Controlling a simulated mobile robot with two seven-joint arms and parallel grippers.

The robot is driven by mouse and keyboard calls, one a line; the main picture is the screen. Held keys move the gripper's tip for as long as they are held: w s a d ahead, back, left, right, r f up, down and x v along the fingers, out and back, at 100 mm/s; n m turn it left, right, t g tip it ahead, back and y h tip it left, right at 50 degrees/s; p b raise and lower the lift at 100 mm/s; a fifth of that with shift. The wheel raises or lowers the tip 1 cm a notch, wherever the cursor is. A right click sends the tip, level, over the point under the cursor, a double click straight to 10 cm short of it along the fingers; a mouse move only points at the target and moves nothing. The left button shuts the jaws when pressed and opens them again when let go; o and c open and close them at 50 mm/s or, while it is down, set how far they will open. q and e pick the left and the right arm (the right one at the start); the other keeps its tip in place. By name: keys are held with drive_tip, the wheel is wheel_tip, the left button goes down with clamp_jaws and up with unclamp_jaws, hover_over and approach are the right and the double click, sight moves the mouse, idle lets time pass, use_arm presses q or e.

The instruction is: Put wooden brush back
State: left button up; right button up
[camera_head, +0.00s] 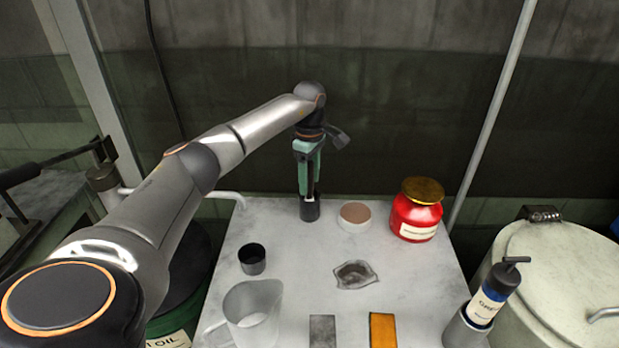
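My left gripper (309,188) points straight down near the back of the grey table (295,285). Its green fingers reach to a small dark cylinder (310,211), which stands on the table right below or between the fingertips. I cannot tell whether the fingers are apart or closed on something. No wooden brush can be made out clearly; anything between the fingers is too small and dark to tell. My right gripper is not in view.
Close right of the gripper are a round brown-topped tub (354,216) and a red jar (416,211). A black cup (252,259), clear jug (250,312), small dish (354,274), grey block (322,331) and orange block (382,331) stand nearer. A grease bottle (490,297) stands at right.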

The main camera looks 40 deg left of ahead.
use_arm(q)
drive_tip(key=shift+r, duration=0.1)
wheel_tip(320, 180, up, 12)
drive_tip(key=shift+r+p, duration=0.1)
drive_tip(key=shift+p, duration=0.2)
